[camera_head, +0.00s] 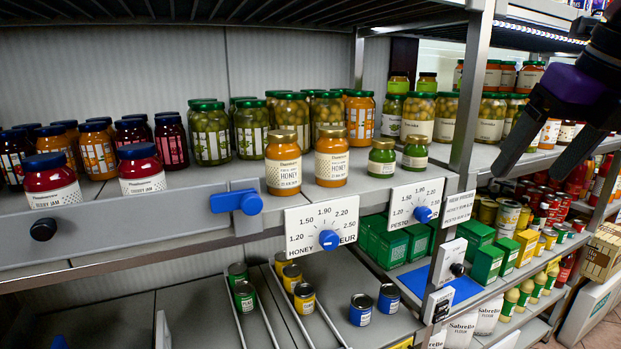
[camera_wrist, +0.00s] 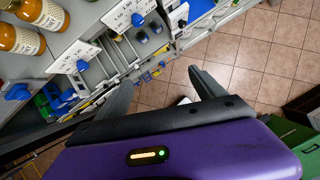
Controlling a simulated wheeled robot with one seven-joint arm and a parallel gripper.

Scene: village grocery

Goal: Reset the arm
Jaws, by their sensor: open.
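My gripper (camera_head: 543,130) is at the upper right in the head view, in front of the right-hand shelves, with its dark fingers pointing down and left. The wrist view shows its two grey fingers (camera_wrist: 163,90) spread apart, with nothing between them. Tiled floor and part of the shelving show beyond the fingers. The gripper appears apart from the jars and shelves. Its upper part and most of my arm are cut off by the head view's edge.
Two honey jars (camera_head: 332,157) and two small green jars (camera_head: 382,158) stand near the shelf front. Red jam jars (camera_head: 141,169) stand left. Dial price cards (camera_head: 321,226) and a blue knob (camera_head: 237,201) stick out from the edge. Tiled floor (camera_wrist: 235,60) is open beyond the fingers.

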